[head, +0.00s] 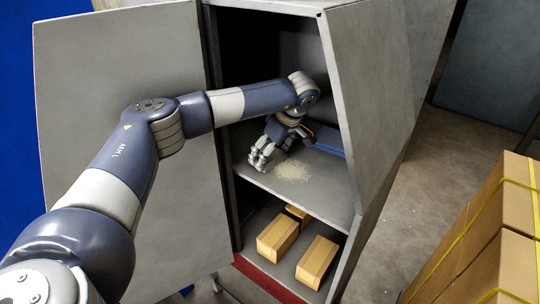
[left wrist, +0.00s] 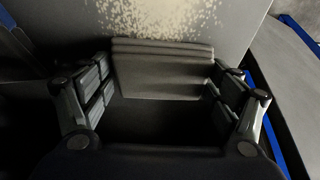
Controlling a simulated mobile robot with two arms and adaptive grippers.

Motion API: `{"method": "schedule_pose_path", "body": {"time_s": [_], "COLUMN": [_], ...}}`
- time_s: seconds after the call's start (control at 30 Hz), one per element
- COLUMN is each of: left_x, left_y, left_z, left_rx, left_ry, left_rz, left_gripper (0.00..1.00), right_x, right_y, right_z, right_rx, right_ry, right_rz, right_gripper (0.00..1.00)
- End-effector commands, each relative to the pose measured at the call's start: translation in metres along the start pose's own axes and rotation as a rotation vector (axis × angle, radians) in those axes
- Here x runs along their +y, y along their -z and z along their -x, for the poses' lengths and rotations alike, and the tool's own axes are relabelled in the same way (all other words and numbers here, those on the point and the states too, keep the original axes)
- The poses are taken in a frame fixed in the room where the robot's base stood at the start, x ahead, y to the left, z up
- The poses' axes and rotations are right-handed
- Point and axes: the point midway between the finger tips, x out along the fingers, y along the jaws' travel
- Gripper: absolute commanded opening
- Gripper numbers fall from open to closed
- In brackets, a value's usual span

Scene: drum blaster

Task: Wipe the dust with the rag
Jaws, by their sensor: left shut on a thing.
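The dust (head: 292,171) is a pale, speckled patch on the upper shelf (head: 325,190) of the open grey cabinet. It also shows at the top of the left wrist view (left wrist: 165,18). My left gripper (head: 262,158) reaches inside the cabinet, low over the shelf at the left of the dust. In the left wrist view its fingers (left wrist: 163,95) are on both sides of the rag (left wrist: 162,62), a grey, folded, layered piece, and are shut on it. The rag's far edge is close to the dust. In the head view I cannot make out the rag. My right gripper is not in view.
The cabinet's doors (head: 125,110) (head: 370,90) stand open on both sides. A blue object (head: 329,142) lies right of the dust. Several cardboard boxes (head: 278,238) sit on the lower shelf. Large strapped boxes (head: 490,235) stand at the right, with bare floor between.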

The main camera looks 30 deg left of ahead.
Motion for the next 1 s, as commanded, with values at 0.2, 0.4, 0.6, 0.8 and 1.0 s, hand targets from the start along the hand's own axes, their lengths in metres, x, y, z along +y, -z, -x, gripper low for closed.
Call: {"method": "schedule_pose_path", "body": {"time_s": [0.2,0.4,0.6,0.8,1.0], "left_x": [0.016,0.017,0.018,0.019,0.020], "left_y": [0.000,-0.002,-0.015,-0.030,-0.035], "left_z": [0.000,0.002,0.009,0.016,0.017], "left_rx": [0.000,-0.001,-0.001,-0.001,-0.001], "left_ry": [-0.001,-0.002,-0.001,-0.001,-0.001], "left_rz": [0.000,-0.002,-0.004,-0.002,-0.002], "left_gripper": [0.60,0.60,0.60,0.60,0.60], "right_x": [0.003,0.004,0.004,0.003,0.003], "right_y": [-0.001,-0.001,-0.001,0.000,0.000], "right_z": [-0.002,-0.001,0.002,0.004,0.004], "right_rx": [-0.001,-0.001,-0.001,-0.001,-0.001], "right_ry": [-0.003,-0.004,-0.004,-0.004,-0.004], "right_rz": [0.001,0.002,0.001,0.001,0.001], "right_gripper": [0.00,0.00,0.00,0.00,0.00]}}
